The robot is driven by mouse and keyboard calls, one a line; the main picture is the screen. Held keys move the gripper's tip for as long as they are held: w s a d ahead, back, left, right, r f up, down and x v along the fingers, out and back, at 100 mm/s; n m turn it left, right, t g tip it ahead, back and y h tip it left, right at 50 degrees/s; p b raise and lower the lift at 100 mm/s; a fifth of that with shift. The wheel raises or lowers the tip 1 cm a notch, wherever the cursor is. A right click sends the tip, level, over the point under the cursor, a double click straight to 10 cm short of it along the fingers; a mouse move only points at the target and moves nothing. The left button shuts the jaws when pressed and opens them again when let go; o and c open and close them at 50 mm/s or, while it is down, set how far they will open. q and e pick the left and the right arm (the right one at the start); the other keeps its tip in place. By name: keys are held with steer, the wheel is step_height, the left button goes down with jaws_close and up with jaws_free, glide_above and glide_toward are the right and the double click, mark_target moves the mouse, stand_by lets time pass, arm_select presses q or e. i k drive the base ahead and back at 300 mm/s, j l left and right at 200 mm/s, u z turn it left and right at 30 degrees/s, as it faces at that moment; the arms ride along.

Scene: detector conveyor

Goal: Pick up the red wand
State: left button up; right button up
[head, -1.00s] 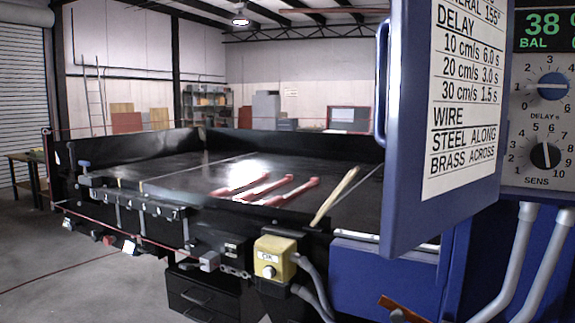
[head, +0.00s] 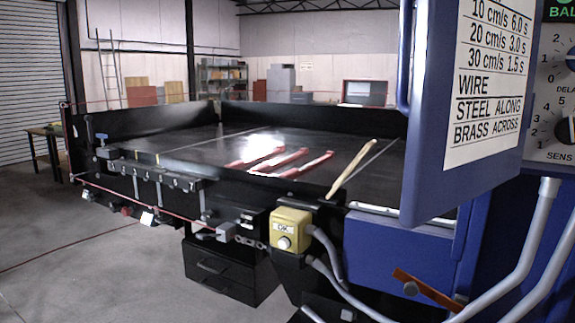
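Three long red bars with pale stretches lie side by side on the black conveyor bed (head: 200,152): a left one (head: 252,158), a middle one (head: 282,161) and a right one (head: 310,166). I cannot tell which of them, if any, is the red wand. An orange-red bar (head: 430,288) sits low at the right by the blue cabinet. Neither of my grippers is in view.
A tan stick (head: 352,172) leans at the bed's near right edge. A yellow button box (head: 290,228) and a hook rail (head: 150,172) are on the near side. A blue door (head: 425,180) blocks the right. The floor at left is mostly clear.

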mark_target(264, 169)
steer(key=j+z, duration=0.1)
steer(key=z, duration=0.3)
steer(key=i+j+z, duration=0.1)
steer(key=z, duration=0.3)
steer(key=j+z, duration=0.2)
steer(key=z, duration=0.2)
steer(key=j+z, duration=0.2)
steer(key=j, duration=0.25)
steer(key=k+j+z, duration=0.2)
steer(key=j, duration=0.25)
steer(key=j+z, duration=0.2)
steer(key=j, duration=0.3)
steer(key=k+j+z, duration=0.2)
steer(key=j, duration=0.25)
steer(key=j+z, duration=0.2)
steer(key=j, duration=0.2)
steer(key=k+j, duration=0.15)
steer(key=j, duration=0.25)
steer(key=k+j, duration=0.2)
steer(key=j, duration=0.2)
steer(key=k+j, duration=0.15)
steer(key=j, duration=0.2)
steer(key=k+j, duration=0.15)
steer(key=j, duration=0.25)
steer(key=k+j, duration=0.2)
steer(key=j, duration=0.2)
